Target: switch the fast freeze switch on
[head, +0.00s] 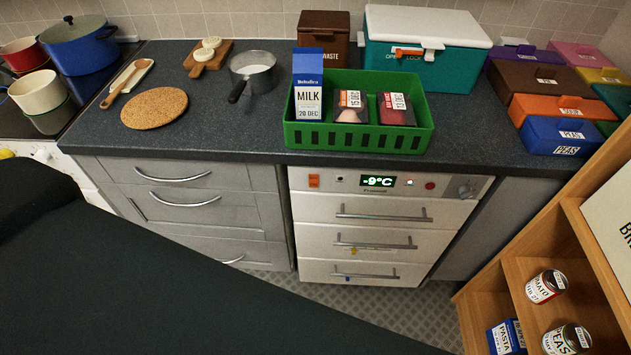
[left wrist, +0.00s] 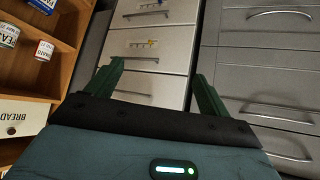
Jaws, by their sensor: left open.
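The freezer (head: 322,208) is a white front with a control panel along its top and three drawers below, all shut. At the panel's left end is a small orange switch (head: 314,181), likely the fast freeze switch; its position is too small to tell. A display (head: 378,181) reads -9°C. Small lights or buttons sit beside it, one red (head: 429,185), and a knob (head: 466,190) is at the right end. My left gripper (left wrist: 155,72) is open and empty in the left wrist view, in front of the freezer drawers (left wrist: 157,45). My right gripper is not seen.
A green basket (head: 358,152) with milk and packs stands on the counter (head: 240,140) above the freezer. Grey drawers (head: 180,178) are to its left. A wooden shelf (head: 540,250) with cans stands at the right. My dark arm covers the lower left of the head view.

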